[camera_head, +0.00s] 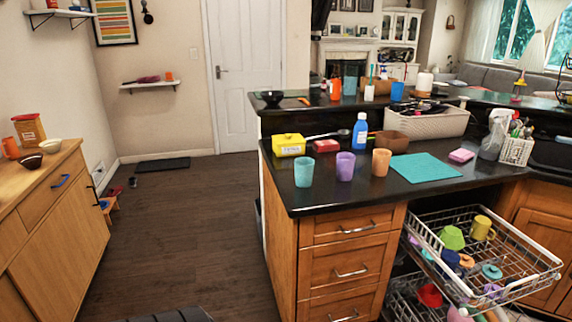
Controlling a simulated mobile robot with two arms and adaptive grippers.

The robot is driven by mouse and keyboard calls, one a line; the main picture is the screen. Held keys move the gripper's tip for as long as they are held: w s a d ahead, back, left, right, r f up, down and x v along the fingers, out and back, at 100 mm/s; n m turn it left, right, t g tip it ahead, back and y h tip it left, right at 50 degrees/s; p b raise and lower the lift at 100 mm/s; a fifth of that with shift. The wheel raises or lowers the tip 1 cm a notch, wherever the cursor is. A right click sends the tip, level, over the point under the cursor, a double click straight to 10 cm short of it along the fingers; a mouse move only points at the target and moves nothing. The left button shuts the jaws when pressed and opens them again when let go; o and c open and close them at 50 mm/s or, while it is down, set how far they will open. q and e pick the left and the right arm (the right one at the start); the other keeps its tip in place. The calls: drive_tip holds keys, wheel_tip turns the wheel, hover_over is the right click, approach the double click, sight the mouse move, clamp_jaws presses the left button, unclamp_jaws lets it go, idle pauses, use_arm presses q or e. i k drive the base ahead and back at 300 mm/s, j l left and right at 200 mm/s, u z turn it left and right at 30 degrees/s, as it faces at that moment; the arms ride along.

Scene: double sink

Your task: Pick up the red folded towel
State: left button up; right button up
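A small red flat item (326,146), which looks like the red folded towel, lies on the dark counter (400,191). It sits just right of a yellow box (289,144) and behind the teal and purple cups. Neither of my grippers shows in the head view, so their state is hidden.
A teal cup (303,172), a purple cup (345,166) and an orange cup (381,162) stand near the counter's front. A blue bottle (360,131) and a bowl (390,141) are close by. A pulled-out dish rack (485,254) juts out at right.

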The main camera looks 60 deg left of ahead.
sight(331, 145)
drive_tip(key=u, duration=1.45)
